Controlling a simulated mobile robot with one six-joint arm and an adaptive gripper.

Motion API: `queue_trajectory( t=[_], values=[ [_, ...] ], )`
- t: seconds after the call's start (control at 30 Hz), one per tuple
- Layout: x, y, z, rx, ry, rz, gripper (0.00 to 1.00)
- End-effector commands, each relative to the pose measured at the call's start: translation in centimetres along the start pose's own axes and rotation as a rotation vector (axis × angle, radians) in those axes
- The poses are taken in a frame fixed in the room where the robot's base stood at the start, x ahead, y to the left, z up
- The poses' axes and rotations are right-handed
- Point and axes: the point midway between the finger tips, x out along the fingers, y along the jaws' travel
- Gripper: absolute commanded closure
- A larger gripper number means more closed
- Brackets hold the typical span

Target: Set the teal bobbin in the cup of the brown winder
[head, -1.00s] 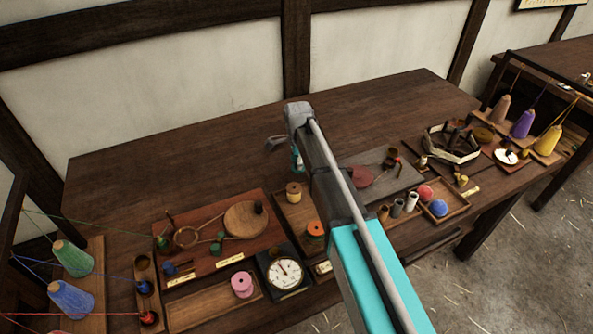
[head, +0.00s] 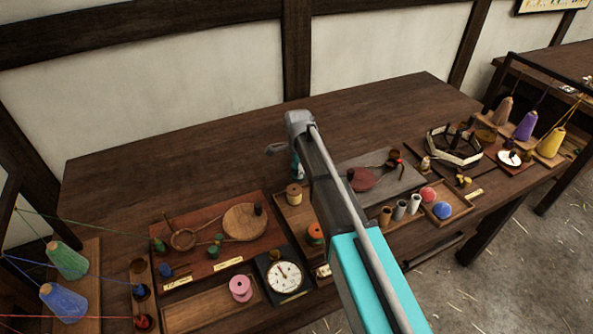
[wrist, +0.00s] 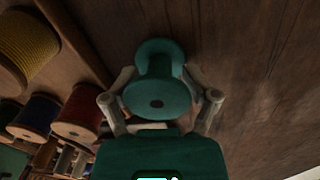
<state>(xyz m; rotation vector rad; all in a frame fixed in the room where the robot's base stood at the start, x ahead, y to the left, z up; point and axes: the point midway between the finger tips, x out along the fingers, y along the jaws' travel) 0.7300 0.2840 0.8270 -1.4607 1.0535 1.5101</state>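In the wrist view, the teal bobbin (wrist: 157,82) sits between the two fingers of my gripper (wrist: 163,100), which touch its sides. In the head view, a sliver of the teal bobbin (head: 295,168) shows beside my arm, over the back of the table; my arm hides most of my gripper. A winder on a red-brown board (head: 205,255) stands at the left, with a brown round disc (head: 245,221) and a small ring-shaped cup (head: 183,239) that looks empty. Another winder on a grey board (head: 400,182) has a dark red disc (head: 362,180).
A tray with a yellow spool (head: 294,193) and an orange spool (head: 315,233) lies between the winders. A dial gauge (head: 285,276) and pink spool (head: 241,287) are in front. Thread cones (head: 67,260) stand at left. The table's back (head: 190,165) is clear.

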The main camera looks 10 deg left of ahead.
Motion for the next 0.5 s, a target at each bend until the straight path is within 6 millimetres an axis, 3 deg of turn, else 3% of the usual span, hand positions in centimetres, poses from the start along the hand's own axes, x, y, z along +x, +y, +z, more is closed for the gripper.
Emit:
queue_trajectory(
  t=[0.03,0.1,0.5],
  values=[
    [-0.02,0.0,-0.01,0.0,0.0,0.0,0.1],
    [-0.02,0.0,-0.02,0.0,0.0,0.0,0.0],
    [-0.03,0.0,-0.03,0.0,0.0,0.0,0.0]
  ],
)
